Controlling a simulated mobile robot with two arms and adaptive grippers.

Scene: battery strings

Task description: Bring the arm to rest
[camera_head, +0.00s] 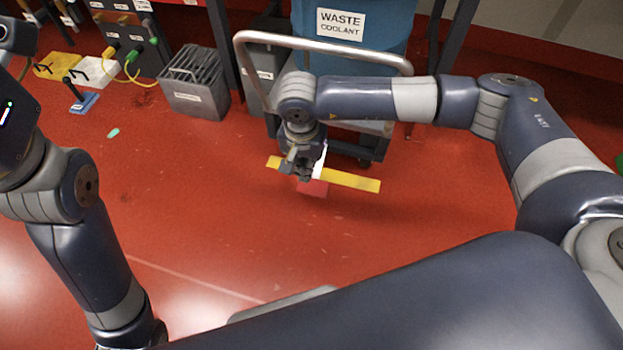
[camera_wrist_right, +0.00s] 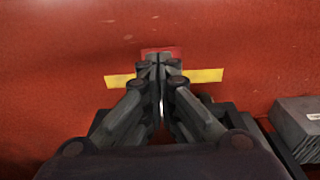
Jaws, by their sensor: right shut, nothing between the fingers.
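My right arm (camera_head: 370,98) reaches in from the right in the head view. My right gripper (camera_head: 300,170) is at its end, in front of the cart and above the red floor. It is shut and empty. In the right wrist view the closed fingertips (camera_wrist_right: 158,62) point towards a yellow strip (camera_wrist_right: 204,76) and a small red patch (camera_wrist_right: 160,51). The strip also shows in the head view (camera_head: 350,180), partly behind the gripper. My left arm (camera_head: 75,215) is at the left edge of the head view; I cannot make out its fingers.
A cart with a metal handle (camera_head: 325,42) stands behind my right gripper, with a blue waste coolant drum (camera_head: 372,55). A grey slotted bin (camera_head: 194,90) and a panel with cables (camera_head: 130,45) are at the upper left. The red floor (camera_head: 200,200) between my arms is mostly clear.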

